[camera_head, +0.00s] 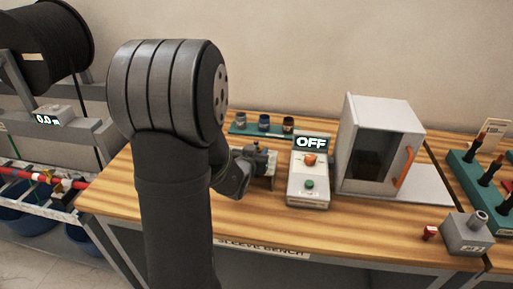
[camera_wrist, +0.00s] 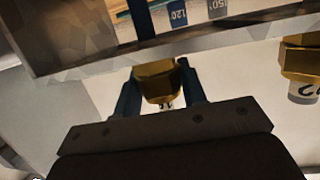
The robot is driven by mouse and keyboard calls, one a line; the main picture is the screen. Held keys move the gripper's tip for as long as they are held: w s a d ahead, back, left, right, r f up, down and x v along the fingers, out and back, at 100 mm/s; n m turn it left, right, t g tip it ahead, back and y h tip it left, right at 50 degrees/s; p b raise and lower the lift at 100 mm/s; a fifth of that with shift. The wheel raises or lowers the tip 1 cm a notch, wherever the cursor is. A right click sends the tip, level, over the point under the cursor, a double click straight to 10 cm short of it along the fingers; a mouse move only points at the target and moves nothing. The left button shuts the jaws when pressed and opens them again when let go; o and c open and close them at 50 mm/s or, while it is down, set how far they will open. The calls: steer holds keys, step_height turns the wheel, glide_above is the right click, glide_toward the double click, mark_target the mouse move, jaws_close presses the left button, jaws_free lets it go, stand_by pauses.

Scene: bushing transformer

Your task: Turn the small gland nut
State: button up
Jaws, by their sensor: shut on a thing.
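A brass gland nut (camera_wrist: 156,82) sits between the two dark fingers of my gripper (camera_wrist: 158,74) in the wrist view. The fingers press on it from both sides, so my gripper is shut on it. A second brass gland (camera_wrist: 301,62) stands apart to the right, with a pale part marked "2" (camera_wrist: 304,92). In the head view my arm covers part of the bench, and I cannot make out the nuts there.
The wooden bench (camera_head: 120,196) carries a control box reading OFF (camera_head: 309,186), a grey cabinet with an orange handle (camera_head: 382,148) and a teal rack of small cylinders (camera_head: 264,131). A small grey box (camera_head: 466,238) stands at the right. A cable reel (camera_head: 42,40) is at the left.

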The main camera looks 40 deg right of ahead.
steer(key=shift+n+t+y, duration=0.4)
steer(key=shift+n+t, duration=0.1)
steer(key=shift+n+t+y, duration=0.4)
steer(key=shift+n+y, duration=0.1)
steer(key=shift+n, duration=0.1)
steer(key=shift+t+y, duration=0.3)
steer(key=shift+n+t+y, duration=0.7)
steer(key=shift+n+y, duration=0.3)
steer(key=shift+n, duration=0.1)
steer(key=shift+r, duration=0.1)
steer(key=shift+n+t+y, duration=0.6)
steer(key=shift+n+y, duration=0.5)
steer(key=shift+y, duration=0.2)
